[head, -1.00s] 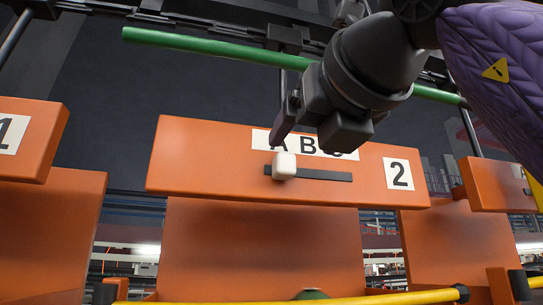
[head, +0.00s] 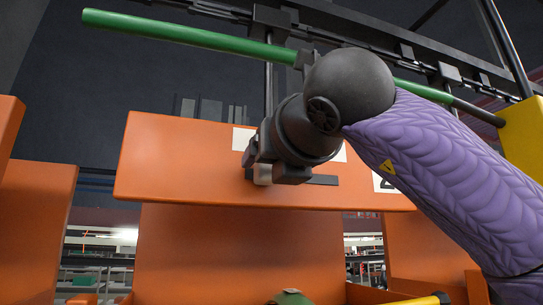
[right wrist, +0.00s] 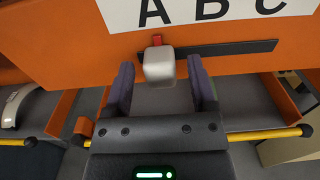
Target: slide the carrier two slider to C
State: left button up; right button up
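The orange carrier two panel (head: 160,165) hangs in the middle of the head view, its "2" label (head: 384,184) partly covered by my right arm. Its white slider knob (right wrist: 160,66) sits near the left end of the dark slot (right wrist: 225,51), under the letter A (right wrist: 152,12) in the right wrist view. The letters B and C stand further right above the slot. My right gripper (right wrist: 160,83) is open, with one finger on each side of the knob and a visible gap to both. In the head view the gripper mostly hides the knob (head: 262,174). My left gripper is not in view.
A green bar (head: 190,36) and a dark rail run above the carrier. Other orange carriers stand at the left (head: 35,215) and right. A yellow rail (right wrist: 262,134) runs below. The slot right of the knob is clear.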

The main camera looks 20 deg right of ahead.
jog(key=shift+w, duration=0.2)
jog(key=c, duration=0.5)
grip_shut()
dwell(0.5)
